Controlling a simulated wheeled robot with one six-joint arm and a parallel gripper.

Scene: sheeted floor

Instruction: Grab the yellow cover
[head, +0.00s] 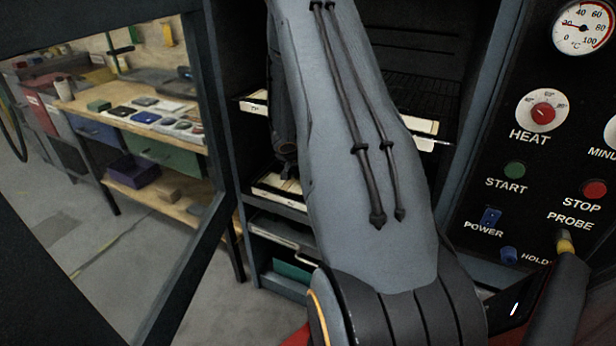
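No yellow cover can be made out for certain. A small yellow band (566,243) shows at the tip of a dark rod-like part just below the PROBE label at the lower right; I cannot tell whether it is the cover. My grey arm fills the middle of the head view, reaching up in front of the open cabinet (468,110) and hiding much of its inside.
A black control panel (560,160) with a HEAT knob (543,110), gauge and buttons stands close on the right. A dark-framed glass door (215,120) stands at left. Through it shows a workbench (75,105) with small items. Pale-edged racks (280,190) sit inside the cabinet.

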